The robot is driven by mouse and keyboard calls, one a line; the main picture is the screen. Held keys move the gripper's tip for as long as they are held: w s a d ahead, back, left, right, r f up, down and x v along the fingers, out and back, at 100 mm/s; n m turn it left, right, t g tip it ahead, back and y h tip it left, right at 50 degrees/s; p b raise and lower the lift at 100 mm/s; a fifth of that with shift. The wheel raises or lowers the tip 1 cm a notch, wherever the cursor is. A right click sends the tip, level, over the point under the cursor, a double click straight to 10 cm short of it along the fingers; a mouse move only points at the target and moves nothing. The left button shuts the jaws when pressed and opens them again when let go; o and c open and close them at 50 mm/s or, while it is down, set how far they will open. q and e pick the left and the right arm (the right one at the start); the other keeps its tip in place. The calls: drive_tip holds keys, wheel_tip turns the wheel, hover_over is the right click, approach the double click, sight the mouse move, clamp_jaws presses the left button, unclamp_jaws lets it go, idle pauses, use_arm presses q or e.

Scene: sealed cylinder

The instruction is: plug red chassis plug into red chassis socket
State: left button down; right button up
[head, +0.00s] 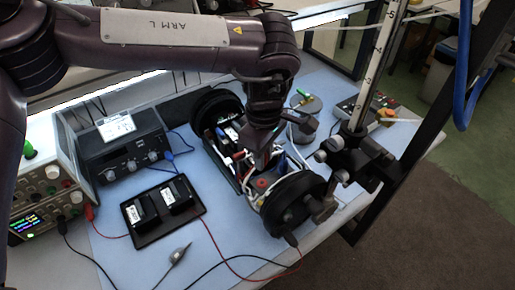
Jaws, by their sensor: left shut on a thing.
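My left gripper (261,160) reaches down from above over the open middle of the wheeled chassis (225,162). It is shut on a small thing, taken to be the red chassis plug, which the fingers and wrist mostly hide. A red round part (261,183), which looks like the red chassis socket, shows just below the fingertips, near the chassis's front wheel. Whether plug and socket touch cannot be told from this view. Red and white wires run inside the chassis around the gripper. My right gripper is not in view.
Black wheels (293,204) stand at both chassis ends. A stand with a graduated post (366,65) rises close on the right. A black tray (140,238) with two black packs, meters (125,150) and loose leads lie left.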

sight(263, 183)
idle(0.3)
use_arm(q)
wheel_tip(263, 183, down, 6)
drive_tip(key=b, duration=0.5)
drive_tip(key=shift+r+p, duration=0.15)
drive_tip(key=shift+p, duration=0.55)
idle(2.1)
drive_tip(key=shift+f+b, duration=0.35)
drive_tip(key=shift+f, duration=0.3)
drive_tip(key=c, duration=1.2)
unclamp_jaws()
